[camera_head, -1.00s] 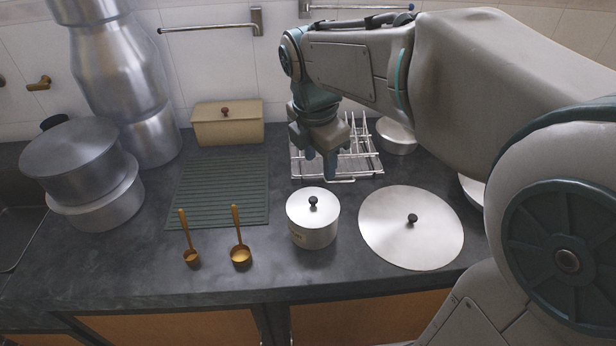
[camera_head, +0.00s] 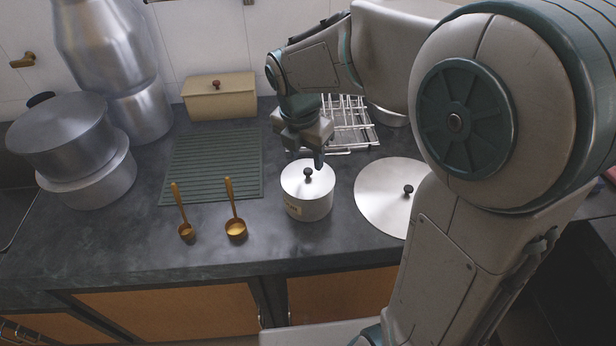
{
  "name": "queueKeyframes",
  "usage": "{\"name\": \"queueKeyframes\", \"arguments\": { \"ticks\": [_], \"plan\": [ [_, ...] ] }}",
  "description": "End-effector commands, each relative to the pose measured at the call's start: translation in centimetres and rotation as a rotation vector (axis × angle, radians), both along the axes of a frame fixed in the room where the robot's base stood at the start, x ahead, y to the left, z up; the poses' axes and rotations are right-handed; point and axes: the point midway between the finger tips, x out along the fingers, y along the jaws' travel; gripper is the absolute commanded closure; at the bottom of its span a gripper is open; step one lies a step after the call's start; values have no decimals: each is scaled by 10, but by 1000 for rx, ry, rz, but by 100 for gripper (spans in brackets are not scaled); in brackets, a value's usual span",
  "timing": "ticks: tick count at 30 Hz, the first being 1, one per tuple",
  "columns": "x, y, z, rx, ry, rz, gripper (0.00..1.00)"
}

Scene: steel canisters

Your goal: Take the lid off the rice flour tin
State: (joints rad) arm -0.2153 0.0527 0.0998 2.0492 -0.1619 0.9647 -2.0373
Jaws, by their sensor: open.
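A small steel tin (camera_head: 308,207) stands upright on the dark counter, with a pale label on its front left side that is too small to read. Its steel lid (camera_head: 293,180) sits on top and has a black round knob (camera_head: 308,172) in the middle. My gripper (camera_head: 306,155) points down above the back of the tin, close behind and above the knob. Its jaws are open with nothing between them. Part of the fingers is hard to make out at this size.
A large flat steel lid (camera_head: 375,200) lies right of the tin, partly hidden by my arm. A wire rack (camera_head: 355,125) stands behind. Two brass ladles (camera_head: 235,228) and a green ribbed mat (camera_head: 210,165) lie left. Stacked pots (camera_head: 85,185) and a beige box (camera_head: 220,100) stand farther off.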

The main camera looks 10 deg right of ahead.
Motion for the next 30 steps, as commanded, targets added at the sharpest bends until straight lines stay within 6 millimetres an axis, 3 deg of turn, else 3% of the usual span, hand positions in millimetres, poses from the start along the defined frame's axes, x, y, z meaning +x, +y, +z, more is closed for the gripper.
{"name": "queueKeyframes", "arguments": {
  "ticks": [7,16,17,21,30],
  "plan": [
    [4,-3,-37,-1,5,0,55],
    [6,-3,-43,0,1,1,55],
    [6,-3,-43,0,1,1,58],
    [6,-3,-43,0,1,0,97],
    [6,-3,-43,0,1,0,100]
  ]
}}
